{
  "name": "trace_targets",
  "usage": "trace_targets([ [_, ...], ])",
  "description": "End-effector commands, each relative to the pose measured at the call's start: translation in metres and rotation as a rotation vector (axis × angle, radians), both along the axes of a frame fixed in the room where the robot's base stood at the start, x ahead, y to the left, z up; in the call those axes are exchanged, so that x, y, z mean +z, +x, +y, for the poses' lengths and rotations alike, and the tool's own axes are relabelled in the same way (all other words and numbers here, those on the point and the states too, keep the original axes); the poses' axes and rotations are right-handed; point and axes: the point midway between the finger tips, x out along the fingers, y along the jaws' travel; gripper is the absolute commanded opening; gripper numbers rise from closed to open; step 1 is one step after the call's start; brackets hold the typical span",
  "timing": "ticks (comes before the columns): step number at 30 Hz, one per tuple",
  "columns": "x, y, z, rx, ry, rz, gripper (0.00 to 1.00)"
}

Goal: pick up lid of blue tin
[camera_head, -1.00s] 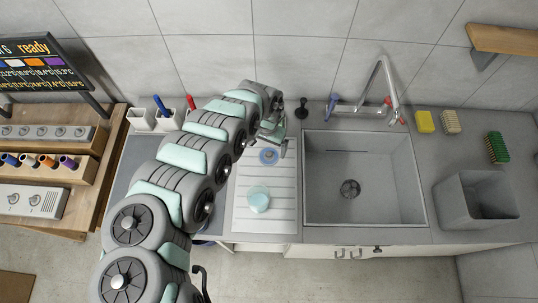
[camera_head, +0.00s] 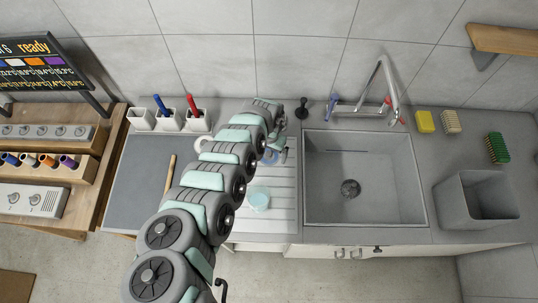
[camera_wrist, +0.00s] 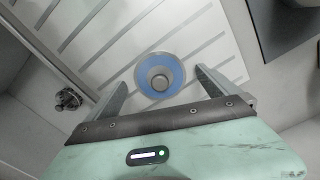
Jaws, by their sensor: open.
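The blue tin's lid (camera_wrist: 146,84) is a round blue disc with a pale rim and a grey round knob in its middle. It lies on the white ribbed drainboard (camera_wrist: 215,38), between my fingers as seen in the wrist view. In the head view the blue lid (camera_head: 268,160) is partly covered by my arm's end. My gripper (camera_wrist: 161,78) is open above it, with one finger on each side and nothing held. The head view shows my gripper (camera_head: 277,152) over the back part of the drainboard. The tin's body under the lid cannot be made out.
A pale teal round container (camera_head: 259,199) stands nearer on the drainboard. The sink (camera_head: 365,190) is to the right, with a tap (camera_head: 384,85) behind it. A white mug (camera_head: 201,143) stands left of my arm.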

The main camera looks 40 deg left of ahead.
Motion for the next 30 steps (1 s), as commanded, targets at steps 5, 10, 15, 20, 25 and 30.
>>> trace_targets([
  [5,0.0003,0.0002,0.0001,0.000,0.000,0.000,0.94],
  [10,0.0004,0.0002,0.0002,0.000,0.000,-0.001,0.80],
  [15,0.0004,0.0002,0.0002,0.000,0.000,-0.001,0.66],
  [20,0.0004,0.0002,0.0001,0.000,0.000,-0.001,0.53],
  [25,0.0004,0.0002,0.0001,0.000,0.000,-0.001,0.39],
  [30,0.0005,0.0002,0.0002,0.000,0.000,-0.001,0.35],
])
